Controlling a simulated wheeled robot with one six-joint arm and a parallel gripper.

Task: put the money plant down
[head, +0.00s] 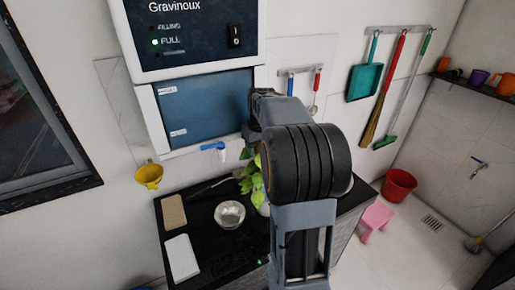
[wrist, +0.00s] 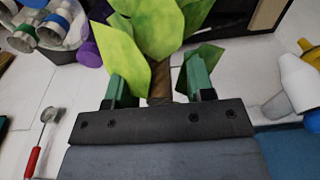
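The money plant (head: 251,184) has bright green leaves and shows beside my arm in the head view, low over the black counter. My arm hides much of it. In the wrist view its leaves (wrist: 127,55) fill the top middle, with a brown stem (wrist: 160,82) below them. My gripper (wrist: 158,82) has green fingertips well apart, one on each side of the stem, with a visible gap on both sides. The gripper's body hides what lies below the stem. In the head view my fingertips are hidden, and whether the pot touches the counter cannot be told.
The black counter (head: 205,220) holds a metal bowl (head: 229,214) and two light boards. A water purifier (head: 200,105) with a blue tap (head: 212,147) stands close left of my wrist. Hanging utensils (head: 317,88) are on the wall to the right.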

